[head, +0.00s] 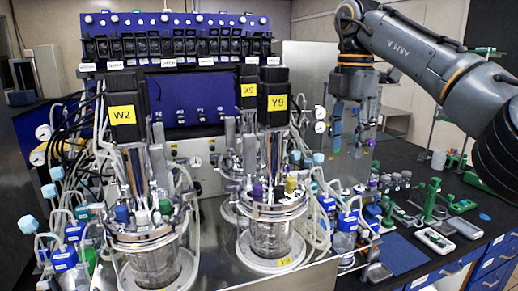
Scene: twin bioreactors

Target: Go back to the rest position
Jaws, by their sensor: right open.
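My right arm comes in from the upper right in the head view. My right gripper (350,146) hangs pointing down, with its fingers apart and nothing seen between them. It is to the right of the bioreactor labelled Y9 (272,205), in front of a grey metal panel in the picture. I cannot tell how far it is from the bench behind. My left gripper is not in view.
A bioreactor labelled W2 (148,235) stands at the left, with many tubes and bottles around both vessels. A blue control unit (180,95) stands behind. The dark bench (475,235) at right holds green stands, small devices and a blue mat (402,253).

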